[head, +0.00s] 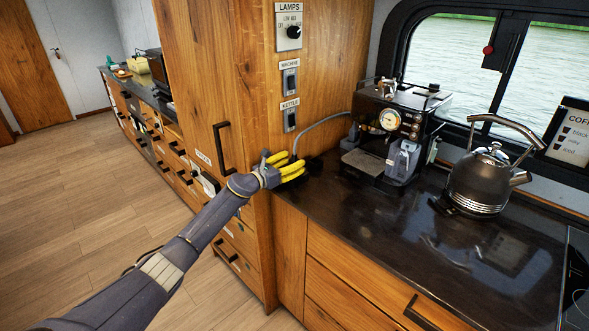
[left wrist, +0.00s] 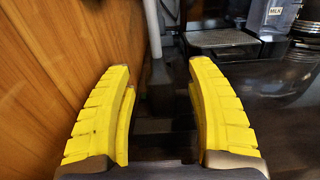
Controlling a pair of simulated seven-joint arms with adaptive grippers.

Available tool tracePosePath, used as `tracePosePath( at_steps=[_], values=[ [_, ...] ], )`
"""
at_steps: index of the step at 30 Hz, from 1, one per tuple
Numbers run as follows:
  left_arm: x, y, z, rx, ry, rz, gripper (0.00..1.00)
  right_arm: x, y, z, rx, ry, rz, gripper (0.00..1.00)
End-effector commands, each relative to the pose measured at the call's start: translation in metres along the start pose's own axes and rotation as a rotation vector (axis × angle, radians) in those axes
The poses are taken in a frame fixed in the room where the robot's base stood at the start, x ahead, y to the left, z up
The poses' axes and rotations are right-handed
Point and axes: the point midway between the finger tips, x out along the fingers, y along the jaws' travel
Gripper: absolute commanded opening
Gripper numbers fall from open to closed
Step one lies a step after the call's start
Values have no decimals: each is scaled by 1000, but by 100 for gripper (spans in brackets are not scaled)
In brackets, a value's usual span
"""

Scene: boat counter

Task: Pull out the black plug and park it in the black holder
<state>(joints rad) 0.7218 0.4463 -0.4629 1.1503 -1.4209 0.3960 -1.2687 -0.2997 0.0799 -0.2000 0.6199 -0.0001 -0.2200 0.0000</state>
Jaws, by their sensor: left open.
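My left gripper (head: 291,166) has yellow fingers and reaches over the counter's left end, beside the wooden cabinet wall. In the left wrist view its fingers (left wrist: 160,67) stand wide apart and empty. A dark upright block, apparently the black plug (left wrist: 158,82), shows between and beyond the fingertips, with a grey cable (left wrist: 153,30) rising from it. No finger visibly touches it. In the head view the cable (head: 322,122) runs from the coffee machine down behind my gripper, which hides the plug. I cannot make out the black holder. My right gripper is not in view.
The coffee machine (head: 388,130) stands at the back of the dark counter (head: 400,225), right of my gripper. A kettle (head: 480,180) stands farther right. The wooden cabinet (head: 215,70) with labelled switches rises close on the left. The counter's front middle is clear.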

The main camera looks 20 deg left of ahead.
Motion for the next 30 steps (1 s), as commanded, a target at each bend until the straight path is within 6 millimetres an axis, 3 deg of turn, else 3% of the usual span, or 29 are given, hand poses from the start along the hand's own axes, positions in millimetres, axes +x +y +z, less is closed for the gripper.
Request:
tracePosePath(
  at_steps=[4, 14, 27, 30],
  values=[
    [10, 0, 0, -1, -1, 0, 56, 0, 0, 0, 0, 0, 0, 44],
    [12, 0, 0, 0, 0, 0, 58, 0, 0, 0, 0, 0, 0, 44],
    [12, 0, 0, 0, 0, 0, 7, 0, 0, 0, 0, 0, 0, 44],
    [12, 0, 0, 0, 0, 0, 0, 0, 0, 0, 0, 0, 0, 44]
  ],
)
